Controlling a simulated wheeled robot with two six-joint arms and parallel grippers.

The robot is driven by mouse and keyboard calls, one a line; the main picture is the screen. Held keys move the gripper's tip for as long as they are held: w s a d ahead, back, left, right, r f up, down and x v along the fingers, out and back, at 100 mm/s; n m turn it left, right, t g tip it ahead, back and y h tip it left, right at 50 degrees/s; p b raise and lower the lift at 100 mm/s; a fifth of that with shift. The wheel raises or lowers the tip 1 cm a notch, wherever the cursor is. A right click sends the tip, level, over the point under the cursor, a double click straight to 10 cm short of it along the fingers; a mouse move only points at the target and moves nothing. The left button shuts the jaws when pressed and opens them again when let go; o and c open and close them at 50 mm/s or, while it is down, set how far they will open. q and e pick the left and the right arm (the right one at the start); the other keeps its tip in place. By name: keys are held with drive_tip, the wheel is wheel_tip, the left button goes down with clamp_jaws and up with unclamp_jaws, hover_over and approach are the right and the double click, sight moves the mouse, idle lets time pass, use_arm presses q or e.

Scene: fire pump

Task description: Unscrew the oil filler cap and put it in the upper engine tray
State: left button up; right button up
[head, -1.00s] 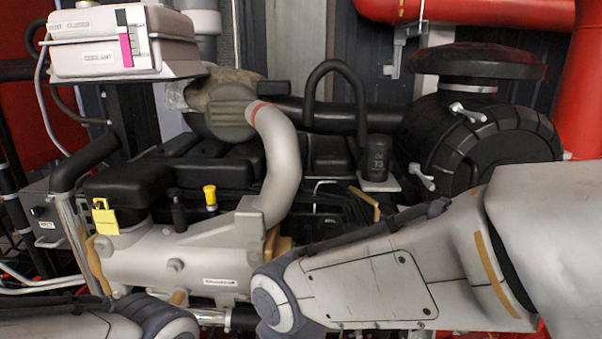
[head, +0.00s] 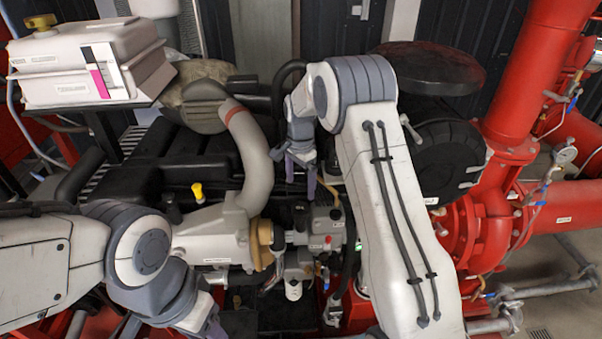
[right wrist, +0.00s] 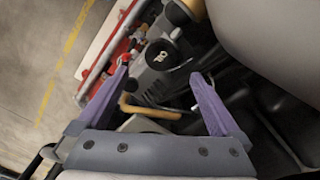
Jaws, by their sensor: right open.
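A round black cap (right wrist: 163,55) with a white marking, seemingly the oil filler cap, shows in the right wrist view just beyond the fingertips. My right gripper (right wrist: 160,80) is open, its purple fingers spread and nothing between them. In the head view my right gripper (head: 300,172) points down over the engine's middle; my forearm seems to hide the cap there. My left gripper (head: 208,320) is at the lower left, partly seen, and its opening cannot be made out. I cannot pick out the upper engine tray with certainty.
A pale coolant tank (head: 85,62) stands at upper left. A grey elbow pipe (head: 250,155) rises left of my right gripper. A large black round housing (head: 435,155) and red piping (head: 515,100) lie right.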

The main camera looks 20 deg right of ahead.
sight(301, 208)
drive_tip(key=shift+w+d+f+b, duration=0.1)
drive_tip(key=shift+w+f+b, duration=0.05)
drive_tip(key=shift+f+b, duration=4.7)
drive_tip(key=shift+f+p, duration=0.65)
drive_tip(key=shift+p, duration=0.05)
clamp_jaws()
